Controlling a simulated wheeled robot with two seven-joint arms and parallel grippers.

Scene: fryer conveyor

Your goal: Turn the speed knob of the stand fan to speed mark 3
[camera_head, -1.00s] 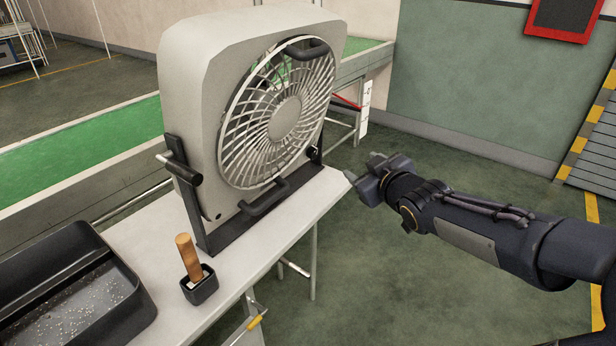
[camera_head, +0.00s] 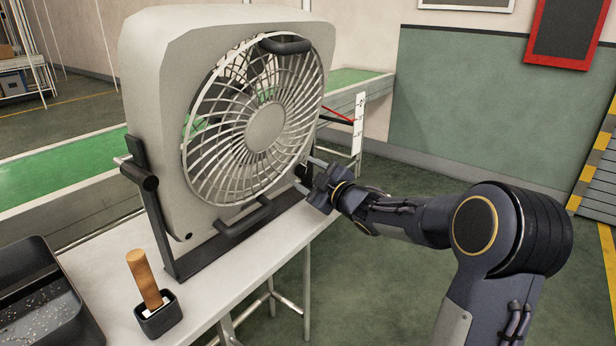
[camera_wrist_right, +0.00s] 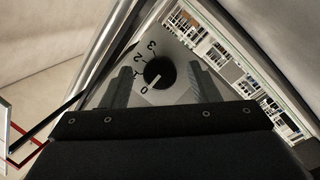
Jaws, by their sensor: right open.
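The stand fan (camera_head: 140,70) is a big grey box fan with a round white grille, in a black stand on the table. Its dark round speed knob (camera_wrist_right: 160,72) shows in the right wrist view, with marks 0, 1, 2 and 3 around its left side. The knob's white pointer line points down-left toward the 0. My right gripper (camera_head: 308,175) is at the fan's right side in the head view. In the wrist view its two open fingers stand on either side of the knob, with gaps; I cannot tell how far off it is. My left gripper is not in view.
The white table (camera_head: 105,290) carries a small black holder (camera_head: 160,318) with a wooden-handled tool (camera_head: 143,278) and a dark tray (camera_head: 40,290). A green conveyor (camera_head: 50,170) runs behind the fan. The floor right of the table is clear.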

